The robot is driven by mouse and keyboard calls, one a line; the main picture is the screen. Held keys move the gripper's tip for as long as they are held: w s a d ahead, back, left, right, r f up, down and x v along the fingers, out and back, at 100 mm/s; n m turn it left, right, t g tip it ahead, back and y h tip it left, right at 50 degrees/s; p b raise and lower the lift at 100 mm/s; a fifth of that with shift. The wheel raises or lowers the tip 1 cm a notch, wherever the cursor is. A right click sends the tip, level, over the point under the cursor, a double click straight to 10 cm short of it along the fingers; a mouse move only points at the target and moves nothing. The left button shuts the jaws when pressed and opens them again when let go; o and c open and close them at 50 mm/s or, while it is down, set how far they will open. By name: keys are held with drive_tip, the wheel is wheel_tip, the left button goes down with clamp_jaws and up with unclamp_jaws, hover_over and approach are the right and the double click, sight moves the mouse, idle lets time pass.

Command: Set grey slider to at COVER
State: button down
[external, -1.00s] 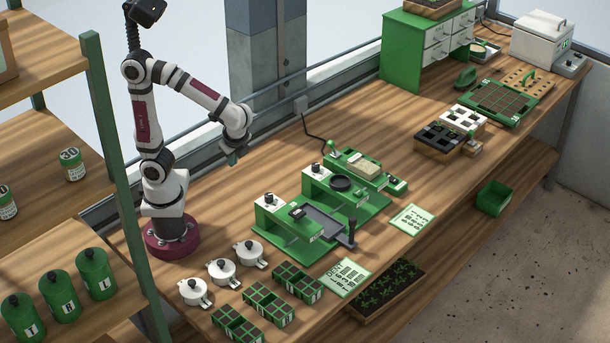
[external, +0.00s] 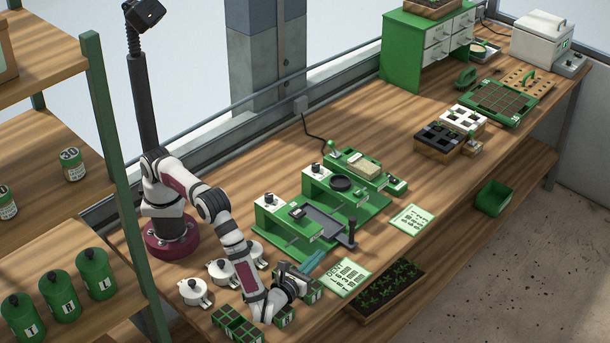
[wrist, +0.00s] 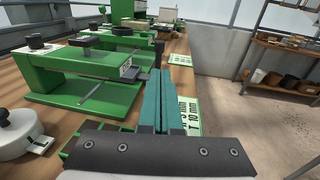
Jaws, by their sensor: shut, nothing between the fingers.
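The tray seeder (external: 297,243) is a green machine with raised green bridges on a flat base. A grey plate (external: 328,224) lies between the bridges, with a dark grey upright handle (external: 351,235) at its front right end; I take this to be the grey slider. In the wrist view the handle (wrist: 158,52) stands just beyond my fingertips, partly hidden by them. No COVER mark can be read. My gripper (external: 313,262) has teal fingers, shut and empty, in front of the seeder and left of the handle. The fingers also show in the wrist view (wrist: 157,75).
A green-edged card (external: 346,277) lies just right of my gripper. Seedling blocks (external: 238,325) and white lidded pots (external: 193,292) are below and beside my arm. Another card (external: 411,219) lies right of the handle, with bare wood around it.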

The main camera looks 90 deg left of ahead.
sight(350, 223)
drive_tip(key=x, duration=1.4)
drive_tip(key=shift+a, duration=0.1)
drive_tip(key=shift+w+a, duration=0.15)
drive_tip(key=shift+a, duration=0.05)
drive_tip(key=w+d+x, duration=0.1)
drive_tip(key=w+x, duration=0.1)
drive_tip(key=x, duration=1.8)
drive_tip(key=shift+w+d+r, duration=0.2)
drive_tip(key=shift+d+r, duration=0.2)
drive_tip(key=v, duration=1.4)
drive_tip(key=shift+d, duration=0.35)
